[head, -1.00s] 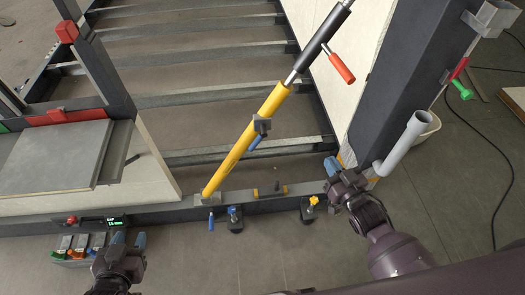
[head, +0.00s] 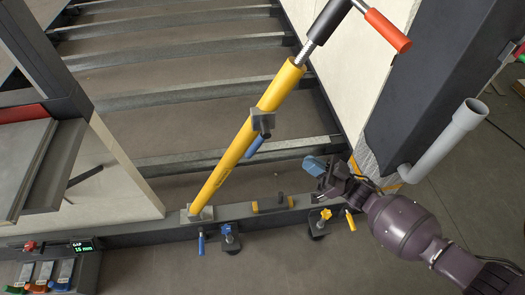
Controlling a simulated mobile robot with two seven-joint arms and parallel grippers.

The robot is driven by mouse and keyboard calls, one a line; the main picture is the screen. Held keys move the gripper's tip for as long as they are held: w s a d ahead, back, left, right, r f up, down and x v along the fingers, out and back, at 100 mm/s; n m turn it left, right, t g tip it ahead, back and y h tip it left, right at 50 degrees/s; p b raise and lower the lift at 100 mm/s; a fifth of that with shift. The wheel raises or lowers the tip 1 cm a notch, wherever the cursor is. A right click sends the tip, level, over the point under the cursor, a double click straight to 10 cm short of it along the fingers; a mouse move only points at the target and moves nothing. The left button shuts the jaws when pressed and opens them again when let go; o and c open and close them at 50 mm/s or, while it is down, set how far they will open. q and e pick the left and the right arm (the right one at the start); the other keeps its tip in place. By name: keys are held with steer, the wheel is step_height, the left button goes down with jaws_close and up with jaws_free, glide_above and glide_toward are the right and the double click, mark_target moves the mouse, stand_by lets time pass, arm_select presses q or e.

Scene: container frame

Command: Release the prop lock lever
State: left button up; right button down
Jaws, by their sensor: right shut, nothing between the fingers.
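The prop is a yellow tube (head: 235,155) that leans up to the right from the bottom beam. A grey collar (head: 263,122) sits on it, with a short blue lever (head: 254,147) pointing down and left. Higher up, a black sleeve (head: 329,20) and a red-orange handle (head: 387,30) belong to the same prop. I cannot tell from the picture which of these is named the lock lever. My right gripper (head: 315,166) has blue fingertips, is shut and empty, and is right of the blue lever, apart from it. My left gripper is out of view.
Clamps with a blue knob (head: 228,235) and a yellow knob (head: 323,217) stand along the bottom beam (head: 160,236). A grey pipe (head: 445,142) rises beside the dark post at right. A gap display (head: 82,246) and coloured levers are at lower left.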

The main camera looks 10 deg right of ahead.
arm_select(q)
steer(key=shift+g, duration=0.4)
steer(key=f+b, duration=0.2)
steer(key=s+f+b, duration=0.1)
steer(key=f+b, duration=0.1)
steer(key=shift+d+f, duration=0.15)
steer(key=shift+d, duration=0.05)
arm_select(e)
step_height(320, 180, down, 6)
steer(key=w+n+g+y, duration=0.2)
steer(key=n+g+y, duration=0.1)
steer(key=g, duration=0.3)
steer(key=shift+w+d, duration=0.15)
steer(key=shift+d, duration=0.3)
steer(key=shift+f, duration=0.1)
glide_toward(256, 142)
steer(key=w+a, duration=0.2)
steer(key=a, duration=0.4)
steer(key=shift+s+a, duration=0.1)
steer(key=shift+a, duration=0.1)
steer(key=shift+s, duration=0.1)
